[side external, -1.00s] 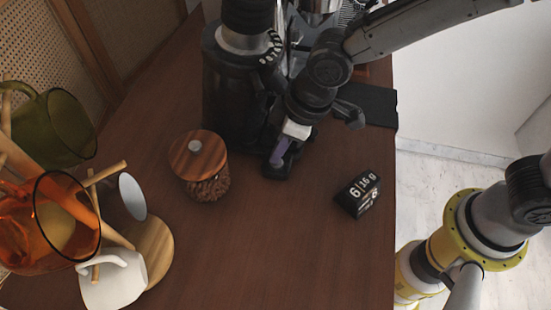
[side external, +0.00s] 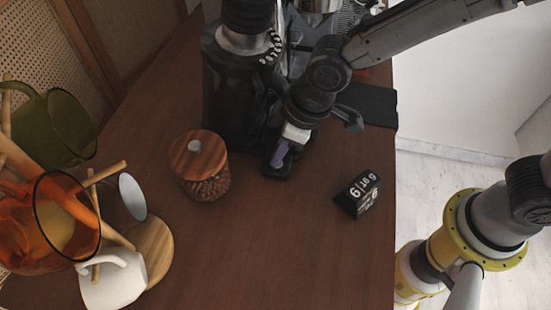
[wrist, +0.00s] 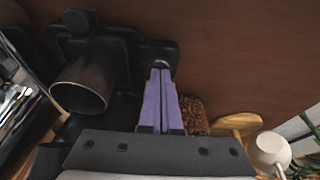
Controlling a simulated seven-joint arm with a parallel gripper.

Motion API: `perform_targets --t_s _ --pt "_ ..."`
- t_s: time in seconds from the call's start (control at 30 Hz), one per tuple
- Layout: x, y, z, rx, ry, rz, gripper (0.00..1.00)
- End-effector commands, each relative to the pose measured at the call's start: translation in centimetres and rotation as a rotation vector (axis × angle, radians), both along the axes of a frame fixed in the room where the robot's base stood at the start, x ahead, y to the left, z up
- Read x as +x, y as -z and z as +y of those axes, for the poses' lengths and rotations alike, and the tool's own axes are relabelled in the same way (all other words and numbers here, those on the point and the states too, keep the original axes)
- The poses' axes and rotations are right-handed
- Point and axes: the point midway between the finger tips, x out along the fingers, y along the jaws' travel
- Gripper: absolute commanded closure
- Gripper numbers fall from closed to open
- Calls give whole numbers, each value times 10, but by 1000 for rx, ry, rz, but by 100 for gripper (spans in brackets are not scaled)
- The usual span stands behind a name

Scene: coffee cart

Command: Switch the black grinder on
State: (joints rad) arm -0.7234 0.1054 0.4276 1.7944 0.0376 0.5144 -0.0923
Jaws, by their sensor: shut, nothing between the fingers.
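The black grinder (side external: 232,105) stands at the back of the wooden counter, with a numbered collar below its dark top. My gripper (side external: 278,158) is beside its lower front, to the right of its body, fingers pointing down. In the wrist view, the two purple fingers of my gripper (wrist: 161,72) are pressed together with nothing between them. Their tips are at a small round silver part on the black grinder base (wrist: 120,48). I cannot tell whether they touch it. My arm hides part of the grinder's right side in the side view.
A wood-lidded jar of beans (side external: 202,187) stands left of my gripper. A black flip display (side external: 358,195) is to the right. A wooden mug stand (side external: 153,250) with cups is at left. An open metal cylinder (wrist: 86,88) is left of my fingers. The front counter is clear.

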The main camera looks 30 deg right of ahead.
Motion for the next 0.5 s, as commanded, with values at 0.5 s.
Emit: perform_targets --t_s 0.5 --pt "0 -18 0 0 0 0 100"
